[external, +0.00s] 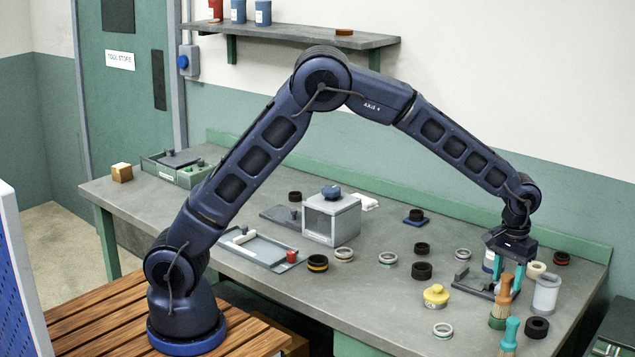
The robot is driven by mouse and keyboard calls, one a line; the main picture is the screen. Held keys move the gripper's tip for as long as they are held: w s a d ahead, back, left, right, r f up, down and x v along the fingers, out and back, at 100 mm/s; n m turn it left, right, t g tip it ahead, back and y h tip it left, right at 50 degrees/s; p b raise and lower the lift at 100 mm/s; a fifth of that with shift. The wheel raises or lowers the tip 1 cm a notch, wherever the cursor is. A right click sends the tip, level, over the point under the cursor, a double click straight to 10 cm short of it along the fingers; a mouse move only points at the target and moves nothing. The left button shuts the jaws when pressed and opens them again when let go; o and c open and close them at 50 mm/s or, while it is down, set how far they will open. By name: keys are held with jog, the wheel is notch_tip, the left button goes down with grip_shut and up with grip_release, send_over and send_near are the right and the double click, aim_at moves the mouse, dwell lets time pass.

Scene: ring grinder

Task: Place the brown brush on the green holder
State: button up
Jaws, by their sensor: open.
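The brown brush (503,289) stands upright near the right end of the bench, handle up and pale bristles down. A green round base, which looks like the green holder (497,323), shows directly below the bristles; I cannot tell whether the brush rests in it or stands in front of or behind it. My gripper (508,280) points down with its two teal fingers apart. The top of the brown handle appears between the fingertips in the picture, but depth is unclear and I see no grip on it.
A teal-handled brush (510,334) stands in front. A dark fixture (478,284), a clear-grey cylinder (546,293), a black ring (536,327) and a yellow-lidded pot (436,295) crowd the area. Several rings lie further left. Bare bench (385,315) shows front left of the pot.

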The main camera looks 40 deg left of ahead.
notch_tip(320, 180, up, 10)
jog(key=shift+f, duration=0.1)
jog(key=w+a+r, duration=0.2)
jog(key=a+r, duration=0.3)
jog(key=a, duration=0.5)
jog(key=w+a+r, duration=0.1)
jog(key=a+r, duration=0.4)
jog(key=a, duration=0.4)
jog(key=s+a+r+n+t+h, duration=0.1)
jog(key=s+a+r, duration=0.15)
jog(key=a, duration=0.65)
jog(key=s+a+r+t, duration=0.1)
jog(key=s+a+r, duration=0.15)
jog(key=a, duration=0.65)
jog(key=s+a+f+t, duration=0.1)
jog(key=s+a+f, duration=0.1)
jog(key=s+a, duration=0.8)
jog(key=s+a+f+n+t+y, duration=0.1)
jog(key=s+a+f, duration=0.1)
jog(key=s+a, duration=0.9)
jog(key=a, duration=0.2)
jog(key=shift+s+a+f+t, duration=0.3)
jog(key=shift+f, duration=0.1)
